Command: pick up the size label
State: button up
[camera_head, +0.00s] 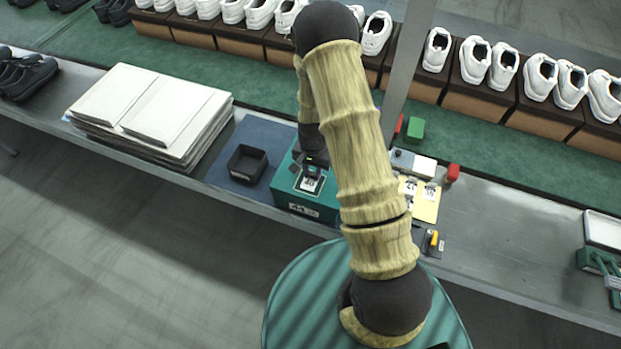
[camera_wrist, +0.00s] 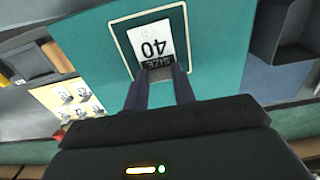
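The size label, a white card with a black band reading "SIZE 40", shows upside down in the wrist view (camera_wrist: 152,38). It lies inside a white outlined frame on top of the teal box (camera_wrist: 205,75). In the head view the label (camera_head: 311,185) is small on the teal box (camera_head: 287,190), whose front reads what looks like 41. My gripper (camera_wrist: 161,68) has its two dark fingers apart, with the tips at the label's black-band end. Whether the tips touch the label cannot be told. In the head view my gripper (camera_head: 313,171) is just above the label, partly hidden by my arm.
A black open bin (camera_head: 248,164) stands left of the teal box on a blue mat (camera_head: 262,133). A yellow board with small cards (camera_head: 427,207) lies to the right. Stacked white sheets (camera_head: 150,105) are farther left. White shoes on boxes (camera_head: 475,62) line the back.

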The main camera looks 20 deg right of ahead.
jog(key=shift+c, duration=0.6)
jog(key=shift+r, duration=0.1)
notch_tip(320, 180, up, 10)
jog(key=b, duration=0.2)
